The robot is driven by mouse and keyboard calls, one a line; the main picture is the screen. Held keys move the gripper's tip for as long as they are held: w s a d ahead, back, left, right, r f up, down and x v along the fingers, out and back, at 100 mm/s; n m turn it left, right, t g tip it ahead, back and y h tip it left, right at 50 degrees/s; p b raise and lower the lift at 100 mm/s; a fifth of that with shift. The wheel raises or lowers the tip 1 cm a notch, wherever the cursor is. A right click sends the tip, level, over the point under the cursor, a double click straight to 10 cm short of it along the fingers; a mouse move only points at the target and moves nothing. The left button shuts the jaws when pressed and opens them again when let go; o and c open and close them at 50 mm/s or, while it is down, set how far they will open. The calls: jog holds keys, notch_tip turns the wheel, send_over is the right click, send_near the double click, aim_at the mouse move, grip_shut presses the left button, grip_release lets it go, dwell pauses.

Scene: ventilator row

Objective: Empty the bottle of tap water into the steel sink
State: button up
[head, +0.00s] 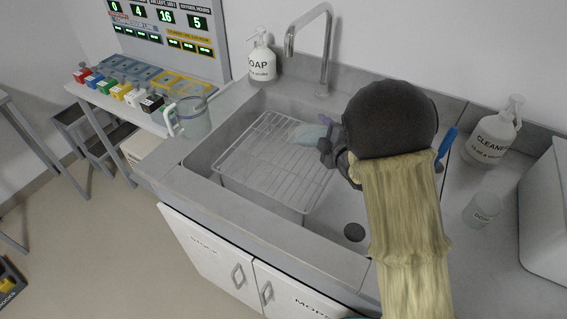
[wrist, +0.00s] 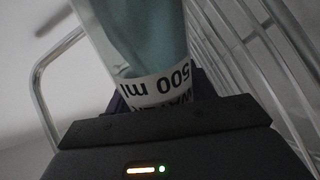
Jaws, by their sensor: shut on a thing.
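My gripper (head: 328,146) is shut on the bottle of water and holds it over the steel sink (head: 245,112). In the head view the pale blue bottle (head: 307,134) points left from the jaws and appears strongly tilted, above the wire rack. My gripper and forearm hide part of it. In the wrist view the bottle (wrist: 140,35) is clear with bluish contents. Its white label reads "500 ml" upside down, and the jaws are around the label end. The bottle's mouth is out of view there, and I cannot tell whether water is flowing out.
The tap (head: 322,50) and soap bottle (head: 262,62) stand behind. A clear jug (head: 193,118) is at left. A cleaner bottle (head: 490,138) and small cup (head: 482,211) stand right.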

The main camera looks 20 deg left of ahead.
jog(key=shift+s+a+f+n, duration=0.2)
jog(key=shift+a+f+n, duration=0.05)
jog(key=shift+f+n, duration=0.15)
jog(key=shift+d+b, duration=0.1)
jog(key=shift+b, duration=0.25)
dwell(0.3)
jog(key=shift+s+a, duration=0.15)
jog(key=shift+a, duration=0.05)
jog(key=shift+d+n+h, duration=0.2)
jog(key=shift+n+h, duration=0.1)
jog(key=shift+a, duration=0.15)
dwell(0.3)
jog(key=shift+n+b, duration=0.4)
jog(key=shift+b, duration=0.2)
dwell(1.4)
jog(key=shift+a+n+t+b, duration=0.1)
jog(key=shift+n+t+b, duration=0.3)
jog(key=shift+n+b, duration=0.35)
dwell(3.3)
